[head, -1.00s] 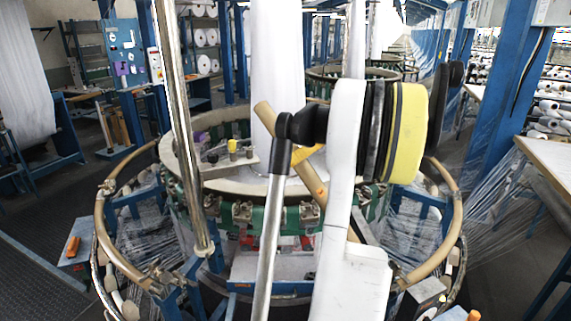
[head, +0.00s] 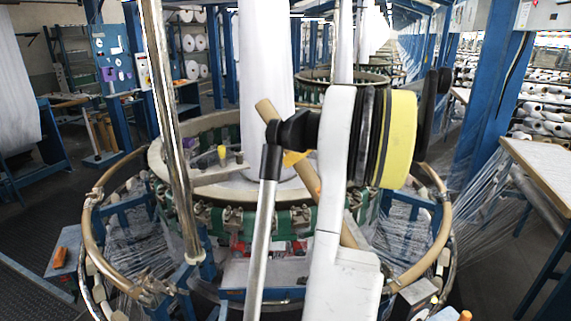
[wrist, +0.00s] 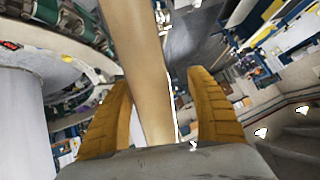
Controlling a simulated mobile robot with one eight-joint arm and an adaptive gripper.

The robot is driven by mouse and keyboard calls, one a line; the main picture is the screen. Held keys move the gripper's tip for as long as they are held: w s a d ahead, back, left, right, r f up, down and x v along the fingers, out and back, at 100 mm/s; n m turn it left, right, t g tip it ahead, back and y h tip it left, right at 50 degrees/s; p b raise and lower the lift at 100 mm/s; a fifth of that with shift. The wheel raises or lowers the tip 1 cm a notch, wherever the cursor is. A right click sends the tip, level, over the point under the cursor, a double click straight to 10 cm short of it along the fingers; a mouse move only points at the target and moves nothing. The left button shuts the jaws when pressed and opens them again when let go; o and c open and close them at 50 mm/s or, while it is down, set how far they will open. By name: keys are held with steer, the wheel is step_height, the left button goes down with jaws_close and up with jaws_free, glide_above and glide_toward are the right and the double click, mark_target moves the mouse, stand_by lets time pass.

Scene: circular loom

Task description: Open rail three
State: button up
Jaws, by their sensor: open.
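A tan wooden-looking rail (head: 264,110) stands tilted at the front of the circular loom, partly hidden behind my arm. Its upper end leans up and left, and its lower part runs down toward the front end of the right curved rail (head: 443,215). My gripper (head: 293,158) is at this tilted rail, mostly hidden by my own wrist. In the wrist view the rail (wrist: 140,70) passes between the two yellow fingers of my gripper (wrist: 158,85), which are apart. It is closer to the left finger; contact cannot be told. No rail number is readable.
The left curved rail (head: 92,210) ends at a bracket at front left. A steel post (head: 178,130) rises in front of the loom's pale ring. A white fabric tube (head: 266,60) hangs over the centre. A blue column (head: 490,110) and table (head: 545,165) stand at right.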

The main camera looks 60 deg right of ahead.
steer(key=v, duration=1)
